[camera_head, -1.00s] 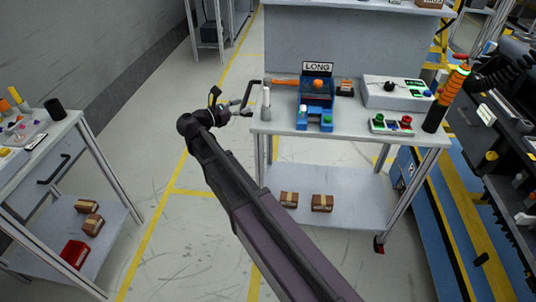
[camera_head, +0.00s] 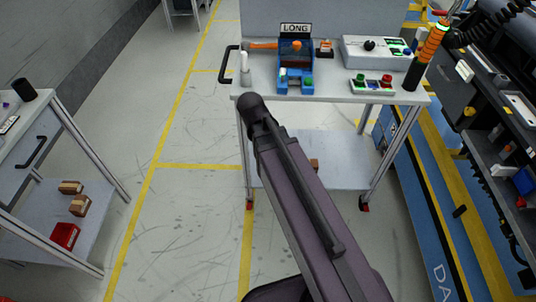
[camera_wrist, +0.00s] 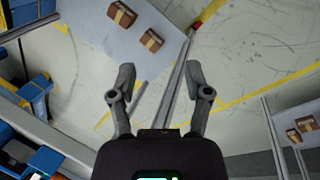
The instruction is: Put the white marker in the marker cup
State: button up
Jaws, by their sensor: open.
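A slim white upright object (camera_head: 245,68), which looks like the white marker, stands near the left front corner of the workbench cart top (camera_head: 330,92) in the head view. A black cup (camera_head: 24,89), perhaps the marker cup, stands on the table at the left; I cannot see inside it. My gripper (camera_wrist: 158,76) shows in the wrist view with its two fingers spread and nothing between them. It points down toward the floor and the cart's lower shelf. In the head view my gripper is out of sight, and my arm covers part of the cart. Neither marker nor cup is clear in the wrist view.
A blue fixture (camera_head: 296,68) under a LONG sign, a button box (camera_head: 372,86), a grey control box (camera_head: 376,52) and a signal tower (camera_head: 427,55) occupy the cart. A black handle (camera_head: 229,64) sticks out at its left. Floor between cart and left table (camera_head: 58,112) is clear.

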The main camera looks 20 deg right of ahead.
jog(key=s+m+y, duration=0.1)
jog(key=s+a+m+y, duration=0.1)
jog(key=s, duration=0.1)
jog(key=s+m+y, duration=0.1)
jog(key=m, duration=0.1)
jog(key=shift+s+a+f, duration=0.2)
jog(key=shift+a+f, duration=0.05)
jog(key=shift+f, duration=0.15)
notch_tip(320, 180, up, 12)
jog(key=p, duration=1.2)
jog(key=shift+r, duration=0.15)
dwell(0.3)
